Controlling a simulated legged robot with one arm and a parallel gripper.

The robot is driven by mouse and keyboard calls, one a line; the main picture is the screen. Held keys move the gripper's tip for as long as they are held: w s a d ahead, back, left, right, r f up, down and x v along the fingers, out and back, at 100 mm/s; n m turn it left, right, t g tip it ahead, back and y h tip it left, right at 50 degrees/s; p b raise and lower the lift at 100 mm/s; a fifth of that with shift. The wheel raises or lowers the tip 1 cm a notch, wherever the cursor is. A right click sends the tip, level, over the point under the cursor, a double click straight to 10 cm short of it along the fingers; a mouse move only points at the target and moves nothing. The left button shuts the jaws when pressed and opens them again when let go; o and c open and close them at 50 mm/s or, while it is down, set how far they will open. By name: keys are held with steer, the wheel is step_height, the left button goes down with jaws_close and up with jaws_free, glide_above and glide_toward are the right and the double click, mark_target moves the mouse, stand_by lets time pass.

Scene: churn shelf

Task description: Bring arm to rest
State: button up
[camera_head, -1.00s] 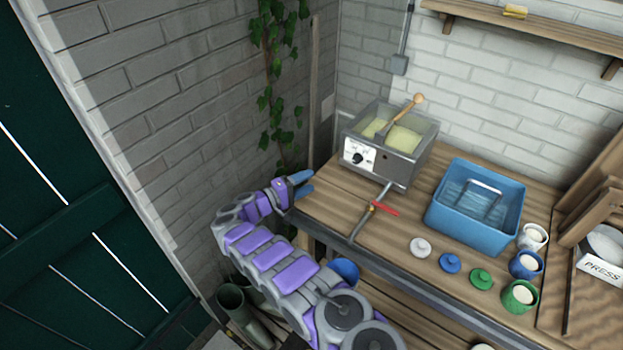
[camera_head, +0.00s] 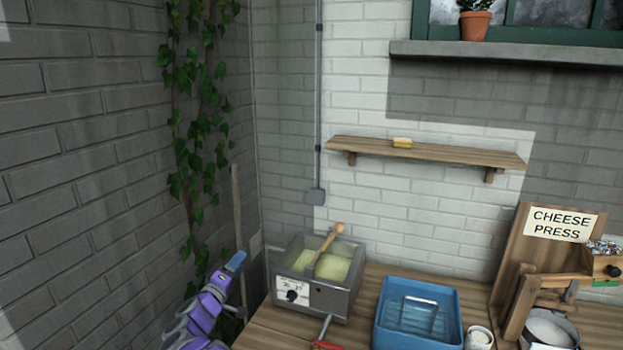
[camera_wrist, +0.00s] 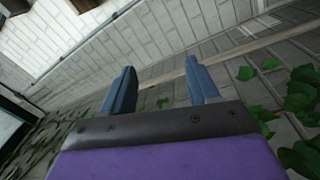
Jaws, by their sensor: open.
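My gripper (camera_head: 235,262) is at the lower left in the head view, at the end of my purple and grey arm. It is left of the workbench, in front of the brick corner with the ivy. In the wrist view its two blue fingers (camera_wrist: 160,92) stand apart with nothing between them. Beyond them are brick wall, a wooden pole and ivy leaves. Most of my arm is below the head view.
A metal vat (camera_head: 318,298) with a wooden spoon stands on the bench (camera_head: 262,335), beside a blue tub (camera_head: 385,335). The cheese press (camera_head: 530,262) is at the right. Ivy (camera_head: 195,150) and a pole (camera_head: 239,210) are close to my gripper. A shelf (camera_head: 450,154) hangs above.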

steer(key=w+d+r+n+g+y, duration=0.1)
steer(key=d+r+y, duration=0.2)
steer(key=r+y, duration=0.3)
steer(key=d+r+g+y, duration=0.1)
steer(key=d+r+y, duration=0.25)
steer(key=r, duration=0.55)
steer(key=s+d+f+m+g+h, duration=0.1)
steer(key=s+d+f+m+g, duration=0.2)
steer(key=s, duration=1.7)
steer(key=s+d+f+m+g+h, duration=0.1)
steer(key=s+d+f+m+g, duration=0.3)
steer(key=s+d+g, duration=0.5)
steer(key=s+d+f+m+g+h, duration=0.1)
steer(key=s+d+f+m+g, duration=0.2)
steer(key=s+d, duration=1.5)
steer(key=s+m+g, duration=0.1)
steer(key=s+g, duration=0.1)
steer(key=s, duration=1.3)
steer(key=shift+d+f+g, duration=0.25)
steer(key=shift+f+g, duration=0.15)
steer(key=shift+w, duration=0.1)
steer(key=shift+c, duration=0.2)
